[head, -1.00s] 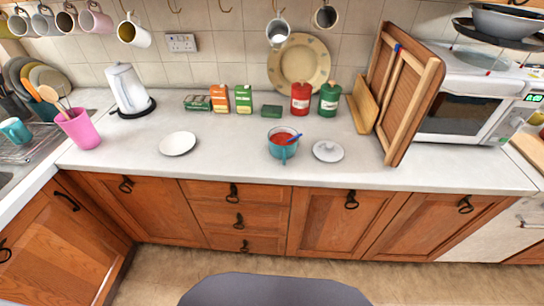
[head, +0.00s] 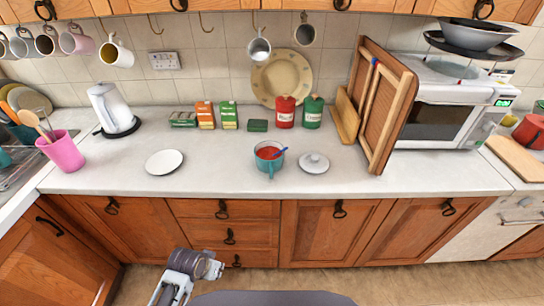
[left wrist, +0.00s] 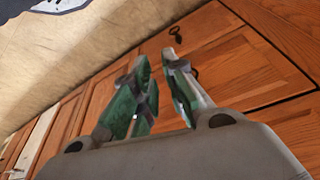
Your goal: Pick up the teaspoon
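The teaspoon (head: 279,152) shows as a short blue handle leaning out over the right rim of a teal cup (head: 269,170). Its lower end is hidden in the red contents. The cup stands upright on the counter. My left gripper (head: 171,289) is low in front of the drawers, below the counter edge and left of the cup, well apart from both. In the left wrist view its two green-padded fingers (left wrist: 157,62) have a gap between them with nothing in it; wooden cabinet fronts lie behind. My right gripper is not in view.
A white plate (head: 164,162) lies left of the cup and a pale lid (head: 314,163) lies right of it. Tins and boxes stand behind, near the wall. Wooden boards (head: 385,105) lean at the right. The front counter strip is clear. Mugs hang above.

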